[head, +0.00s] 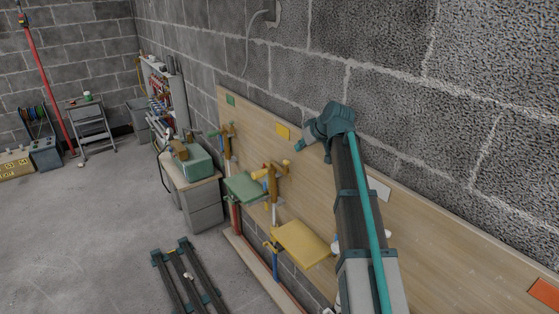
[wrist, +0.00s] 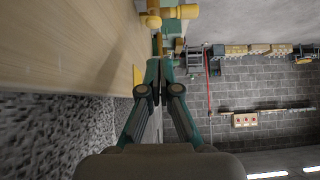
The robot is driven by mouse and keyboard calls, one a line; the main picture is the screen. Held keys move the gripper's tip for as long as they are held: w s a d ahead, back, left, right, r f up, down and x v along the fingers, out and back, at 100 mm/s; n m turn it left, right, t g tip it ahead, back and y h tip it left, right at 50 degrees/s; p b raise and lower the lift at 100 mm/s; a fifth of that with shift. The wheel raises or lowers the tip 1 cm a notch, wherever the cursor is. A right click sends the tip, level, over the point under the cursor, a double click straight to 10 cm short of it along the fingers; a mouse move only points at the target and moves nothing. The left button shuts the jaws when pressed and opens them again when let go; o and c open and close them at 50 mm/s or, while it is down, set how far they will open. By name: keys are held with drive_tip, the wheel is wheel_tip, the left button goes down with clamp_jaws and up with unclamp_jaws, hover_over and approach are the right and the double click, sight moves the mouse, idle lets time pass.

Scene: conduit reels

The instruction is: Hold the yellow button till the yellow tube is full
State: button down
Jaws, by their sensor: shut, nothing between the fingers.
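On the wooden wall board (head: 400,235), a flat yellow square (head: 282,132) sits near the top edge. A yellow and brown fixture (head: 272,178) stands out below it, with a yellow slab (head: 302,243) lower down. I cannot tell which part is the yellow button or the yellow tube, nor any fill level. My gripper (head: 299,146) is shut and empty, just right of and below the yellow square in the head view. In the wrist view, my gripper (wrist: 156,82) has its fingertips together, close to the board, with yellow fixture parts (wrist: 165,15) beyond them. Contact cannot be told.
A green square (head: 230,100), green slab (head: 243,187) and similar fixture stand farther left on the board. A white square (head: 379,189) and an orange square (head: 545,292) are to the right. A grey cabinet (head: 200,207) and a dark floor rack (head: 187,280) stand nearby. Open floor lies left.

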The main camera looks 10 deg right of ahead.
drive_tip(key=r, duration=0.3)
drive_tip(key=shift+w+d, duration=0.3)
drive_tip(key=shift+w, duration=0.1)
drive_tip(key=shift+w, duration=0.1)
drive_tip(key=p, duration=0.3)
hover_over(286, 162)
drive_tip(key=d, duration=0.1)
wheel_tip(286, 162, down, 7)
drive_tip(key=f, duration=0.4)
drive_tip(key=shift+s+p, duration=0.2)
drive_tip(key=shift+p, duration=0.2)
